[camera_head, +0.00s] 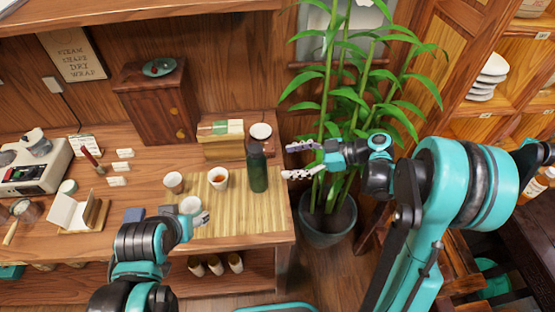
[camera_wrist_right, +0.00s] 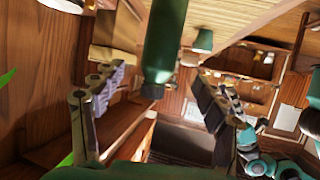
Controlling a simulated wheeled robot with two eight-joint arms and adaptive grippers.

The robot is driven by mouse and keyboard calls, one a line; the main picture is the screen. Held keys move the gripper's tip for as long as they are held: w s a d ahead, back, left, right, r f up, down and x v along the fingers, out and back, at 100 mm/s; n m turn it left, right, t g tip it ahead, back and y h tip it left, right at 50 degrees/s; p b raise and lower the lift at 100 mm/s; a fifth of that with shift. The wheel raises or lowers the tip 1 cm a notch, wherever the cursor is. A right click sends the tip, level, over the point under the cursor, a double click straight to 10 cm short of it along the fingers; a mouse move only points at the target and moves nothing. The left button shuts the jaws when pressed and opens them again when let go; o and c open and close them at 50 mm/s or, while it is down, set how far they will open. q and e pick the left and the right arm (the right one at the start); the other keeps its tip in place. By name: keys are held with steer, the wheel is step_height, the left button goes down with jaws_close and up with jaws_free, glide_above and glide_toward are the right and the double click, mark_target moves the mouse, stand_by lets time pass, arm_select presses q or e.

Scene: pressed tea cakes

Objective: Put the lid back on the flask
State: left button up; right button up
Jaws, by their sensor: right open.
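The dark green flask (camera_head: 257,172) stands upright on the right part of the bamboo mat (camera_head: 240,218). In the right wrist view the flask (camera_wrist_right: 163,42) shows between the finger lines, with its darker, narrower end toward me. I cannot make out a separate lid. My right gripper (camera_head: 291,161) is open and empty, just right of the flask's upper part and apart from it. Its spread fingers also show in the wrist view (camera_wrist_right: 160,88). My left gripper (camera_head: 203,219) is low at the mat's left edge, beside a white cup (camera_head: 190,204); its jaws are not clear.
A cup of red tea (camera_head: 218,177) and another cup (camera_head: 173,182) stand left of the flask. A box (camera_head: 221,138) and a small white bowl (camera_head: 260,131) are behind it. A potted plant (camera_head: 329,226) stands right of the table. The mat's front right is clear.

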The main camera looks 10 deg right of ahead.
steer(key=shift+s+d+r, duration=0.1)
steer(key=shift+d+r, duration=0.05)
steer(key=shift+d, duration=0.2)
steer(key=shift+s+a, duration=0.1)
steer(key=s+d+m+t+h, duration=0.1)
steer(key=s+d+m+h, duration=0.2)
steer(key=s+m+h, duration=0.3)
steer(key=s+d+r+m+t+h, duration=0.1)
steer(key=s+d+m+t+h, duration=0.1)
steer(key=s+d+m+h, duration=0.2)
steer(key=shift+s+r+m+t+h, duration=0.3)
steer(key=shift+s+m+h, duration=1.3)
steer(key=shift+s+m, duration=1.2)
steer(key=shift+s+n, duration=0.25)
steer(key=shift+n, duration=0.05)
